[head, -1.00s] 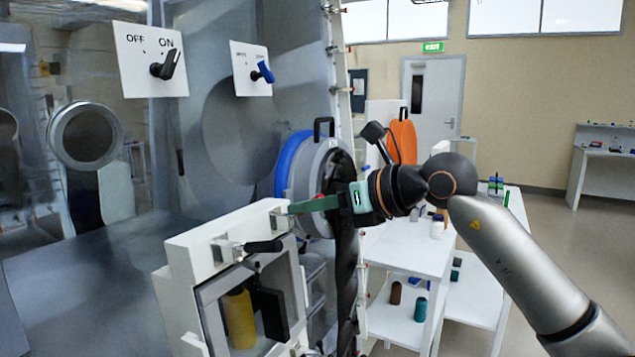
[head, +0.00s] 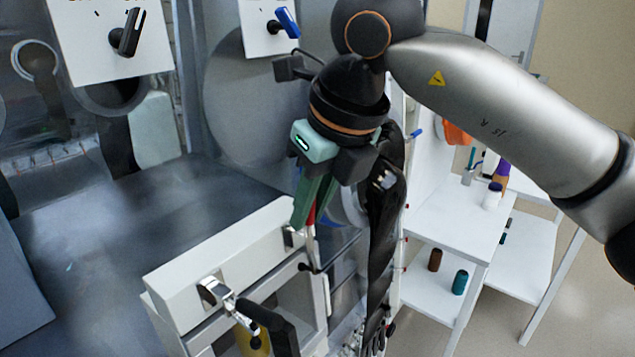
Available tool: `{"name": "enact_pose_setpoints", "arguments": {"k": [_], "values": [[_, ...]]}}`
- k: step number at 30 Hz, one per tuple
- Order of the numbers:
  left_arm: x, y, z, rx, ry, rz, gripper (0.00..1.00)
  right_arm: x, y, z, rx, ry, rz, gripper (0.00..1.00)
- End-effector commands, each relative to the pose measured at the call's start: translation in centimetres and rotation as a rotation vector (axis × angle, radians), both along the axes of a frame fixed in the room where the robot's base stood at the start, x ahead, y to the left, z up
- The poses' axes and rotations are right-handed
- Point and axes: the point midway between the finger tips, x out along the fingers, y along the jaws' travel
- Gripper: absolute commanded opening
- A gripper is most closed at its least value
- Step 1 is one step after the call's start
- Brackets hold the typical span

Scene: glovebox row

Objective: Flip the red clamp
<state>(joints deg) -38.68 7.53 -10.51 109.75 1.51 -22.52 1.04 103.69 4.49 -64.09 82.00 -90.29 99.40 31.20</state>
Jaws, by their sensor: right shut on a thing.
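The red clamp (head: 311,214) is at the right end of the white box's top edge in the head view. Its red lever stands roughly upright, and part of it is hidden by my fingers. My right gripper (head: 303,222) reaches down from above with green fingers shut on the red clamp's lever. A second clamp (head: 213,291), silver with a black handle, is on the white box to the left. My left gripper is not in view.
The white box (head: 220,253) has a framed front with a black handle (head: 281,328) and something yellow (head: 254,341) behind it. A black glove sleeve (head: 383,230) hangs beside my right gripper. White shelves (head: 450,225) with bottles stand right. Switch panels are behind.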

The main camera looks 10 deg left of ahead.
Motion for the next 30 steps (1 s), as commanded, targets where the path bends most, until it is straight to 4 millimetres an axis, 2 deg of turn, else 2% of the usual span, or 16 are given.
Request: {"name": "enact_pose_setpoints", "arguments": {"k": [12, 29, 30], "values": [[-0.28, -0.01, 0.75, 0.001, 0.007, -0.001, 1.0, 0.39, 0.58, 0.07, -0.163, 0.091, -0.002, 0.0], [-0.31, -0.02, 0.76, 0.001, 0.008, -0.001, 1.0, 0.39, 0.65, 0.0, -0.186, 0.106, 0.001, 0.0], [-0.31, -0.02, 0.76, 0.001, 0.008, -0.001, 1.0, 0.39, 0.65, 0.0, -0.186, 0.106, 0.001, 0.22]]}}
